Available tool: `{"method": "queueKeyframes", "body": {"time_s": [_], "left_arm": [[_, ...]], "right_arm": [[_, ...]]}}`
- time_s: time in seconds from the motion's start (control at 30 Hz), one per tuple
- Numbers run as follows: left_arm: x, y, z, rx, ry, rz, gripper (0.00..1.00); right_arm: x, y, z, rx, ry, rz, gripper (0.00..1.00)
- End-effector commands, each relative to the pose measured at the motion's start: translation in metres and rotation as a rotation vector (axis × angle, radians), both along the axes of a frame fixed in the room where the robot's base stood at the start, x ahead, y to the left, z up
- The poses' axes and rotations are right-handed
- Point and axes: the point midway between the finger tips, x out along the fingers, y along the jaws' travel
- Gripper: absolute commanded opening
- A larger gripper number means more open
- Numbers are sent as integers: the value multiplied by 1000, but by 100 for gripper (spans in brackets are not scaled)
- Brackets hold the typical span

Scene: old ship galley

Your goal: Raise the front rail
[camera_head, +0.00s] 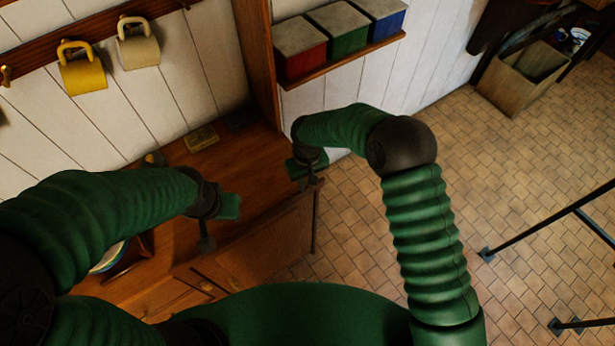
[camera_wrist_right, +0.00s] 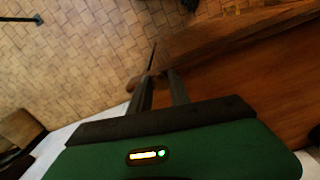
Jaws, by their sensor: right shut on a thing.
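The front rail (camera_wrist_right: 235,38) is a brown wooden strip along the front edge of the wooden counter (camera_head: 245,165), seen in the right wrist view. My right gripper (camera_head: 312,172) is at the counter's right front corner. In the right wrist view its two dark fingers (camera_wrist_right: 160,90) are on either side of the rail's end, shut on it. The contact itself is partly hidden by the gripper. The rail appears low, close to the counter edge. My left gripper (camera_head: 212,225) hangs over the counter's front part, and its finger gap is not clear.
A small yellowish box (camera_head: 201,138) lies at the back of the counter. A yellow mug (camera_head: 83,76) and a cream mug (camera_head: 139,51) hang on the wall. A shelf holds red, green and blue canisters (camera_head: 338,30).

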Motion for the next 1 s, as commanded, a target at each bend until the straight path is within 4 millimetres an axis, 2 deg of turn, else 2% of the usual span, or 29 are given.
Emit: {"method": "queueKeyframes", "body": {"time_s": [0.03, 0.47, 0.5, 0.63, 1.0], "left_arm": [[0, 0, 0, 0, 0, 0, 34], [0, 0, 1, 0, 0, 0, 34], [0, 0, 1, 0, 0, 0, 34], [0, 0, 1, 0, 0, 0, 34], [0, 0, -2, 0, 0, 0, 34]], "right_arm": [[5, 3, 3, 5, -11, 1, 0], [5, 2, 3, 2, -8, 0, 0], [5, 3, 3, 2, -8, 0, 28], [3, 2, 3, -1, -4, 0, 45], [1, 2, 7, -3, 0, 0, 45]]}}
